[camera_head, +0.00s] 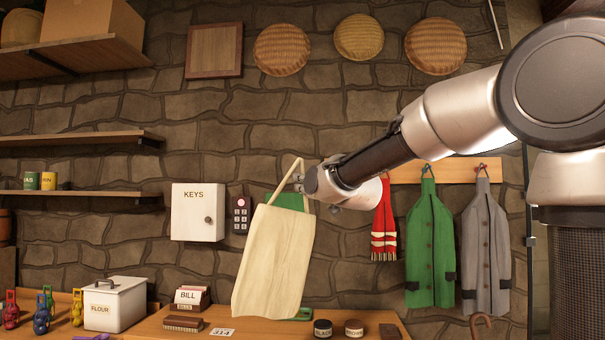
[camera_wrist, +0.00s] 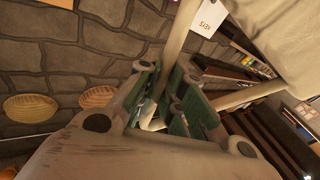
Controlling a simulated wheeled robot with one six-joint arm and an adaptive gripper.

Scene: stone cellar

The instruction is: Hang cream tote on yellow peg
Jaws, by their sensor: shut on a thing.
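The cream tote (camera_head: 275,260) hangs tilted from its strap, in front of the stone wall and above the desk. My gripper (camera_head: 300,180) is shut on the strap near its top. In the wrist view, the strap runs between the fingers of my gripper (camera_wrist: 168,105), and the tote's body (camera_wrist: 280,40) fills the upper right. A wooden peg board (camera_head: 450,172) is on the wall to the right, partly behind my arm. I cannot make out a yellow peg; my arm and the tote may hide it.
A red scarf (camera_head: 383,225), green coat (camera_head: 430,250) and grey coat (camera_head: 486,250) hang on the right. A green thing (camera_head: 291,201) shows behind the tote. A key cabinet (camera_head: 197,212) and phone (camera_head: 240,215) are left. The desk (camera_head: 150,329) below holds tins and boxes.

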